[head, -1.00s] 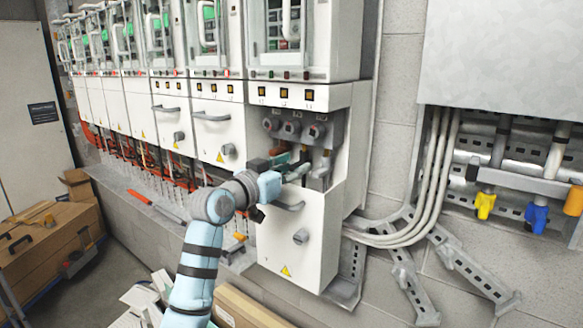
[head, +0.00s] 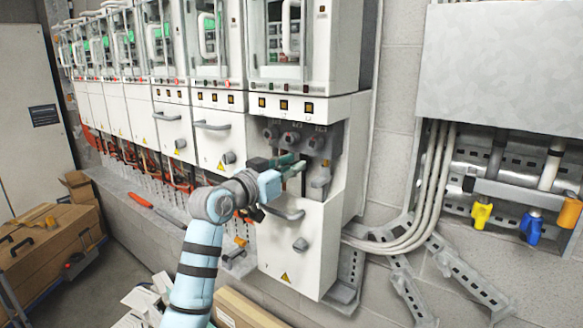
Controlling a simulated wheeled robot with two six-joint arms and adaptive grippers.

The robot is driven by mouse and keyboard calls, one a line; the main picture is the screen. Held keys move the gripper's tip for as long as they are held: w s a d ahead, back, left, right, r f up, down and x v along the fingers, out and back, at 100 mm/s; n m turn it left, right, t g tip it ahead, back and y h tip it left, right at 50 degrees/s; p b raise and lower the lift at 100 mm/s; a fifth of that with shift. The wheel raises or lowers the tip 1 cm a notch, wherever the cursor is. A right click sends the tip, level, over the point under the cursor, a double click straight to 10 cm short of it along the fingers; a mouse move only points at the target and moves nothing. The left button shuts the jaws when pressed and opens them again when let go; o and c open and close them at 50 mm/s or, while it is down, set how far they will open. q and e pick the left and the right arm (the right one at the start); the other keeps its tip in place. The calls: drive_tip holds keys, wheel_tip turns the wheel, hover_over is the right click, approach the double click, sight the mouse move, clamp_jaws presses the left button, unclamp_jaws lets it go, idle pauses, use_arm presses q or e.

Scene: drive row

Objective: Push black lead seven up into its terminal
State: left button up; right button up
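The open bay of the nearest drive cabinet (head: 334,165) has a row of three round grey terminals (head: 291,139) at its top. Grey and dark lead ends stand below them; one grey lead end (head: 319,183) shows under the right terminal. I cannot read any numbers, so I cannot tell which is black lead seven. My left gripper (head: 296,168) is in the bay, just below the middle terminal, with its fingers pointing right. A dark upright piece shows at its fingertips. The fingers and wrist hide whether they grip it. My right gripper is not in view.
A lower door with a grey handle (head: 288,213) sits under the bay. More cabinets run off to the left above a grey ledge (head: 150,212). Grey conduits and perforated trays (head: 408,275) are at the right. A cardboard box (head: 240,310) lies on the floor.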

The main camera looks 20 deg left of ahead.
use_arm(q)
drive_tip(key=o, duration=0.4)
drive_tip(key=v, duration=1.2)
drive_tip(key=shift+f, duration=0.1)
